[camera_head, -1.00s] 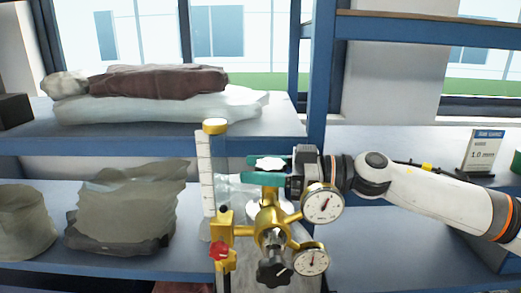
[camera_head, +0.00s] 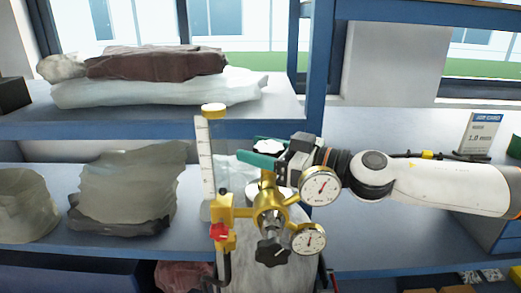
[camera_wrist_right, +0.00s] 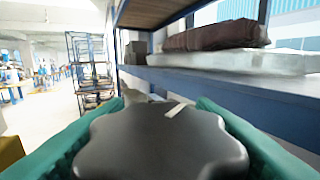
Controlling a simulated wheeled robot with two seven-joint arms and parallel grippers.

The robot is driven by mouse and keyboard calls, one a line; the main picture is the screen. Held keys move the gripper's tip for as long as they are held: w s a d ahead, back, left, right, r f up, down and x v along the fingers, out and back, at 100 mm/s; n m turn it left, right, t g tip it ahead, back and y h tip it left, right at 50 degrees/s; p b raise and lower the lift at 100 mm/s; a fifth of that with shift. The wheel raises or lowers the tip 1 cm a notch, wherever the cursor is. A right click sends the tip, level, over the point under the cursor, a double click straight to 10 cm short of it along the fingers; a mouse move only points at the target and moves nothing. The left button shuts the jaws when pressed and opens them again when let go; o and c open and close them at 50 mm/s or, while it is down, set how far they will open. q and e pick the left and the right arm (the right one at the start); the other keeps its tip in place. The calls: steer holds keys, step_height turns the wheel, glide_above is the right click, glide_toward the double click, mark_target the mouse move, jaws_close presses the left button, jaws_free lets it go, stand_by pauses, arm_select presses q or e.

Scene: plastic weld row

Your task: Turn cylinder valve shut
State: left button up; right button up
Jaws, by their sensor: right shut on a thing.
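The cylinder valve's dark lobed handwheel (camera_wrist_right: 160,142) fills the lower middle of the right wrist view, between two green fingers. My right gripper (camera_head: 248,153) comes in from the right and is shut on the handwheel, one finger on each side. The pale cylinder (camera_head: 262,275) stands below the brass fitting, its upper part largely hidden. How far the valve is turned cannot be read. My left gripper is not in view.
Two round gauges (camera_head: 320,186) and (camera_head: 308,239), a flow tube (camera_head: 206,165) and a red knob (camera_head: 218,231) sit close around the valve. A blue shelf (camera_head: 190,127) with sacks stands behind. A small sign (camera_head: 480,134) stands at the right.

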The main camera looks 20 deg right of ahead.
mark_target(260, 144)
steer(key=shift+r, duration=0.1)
steer(key=o, duration=1)
steer(key=shift+c, duration=0.2)
steer(key=shift+r, duration=4.95)
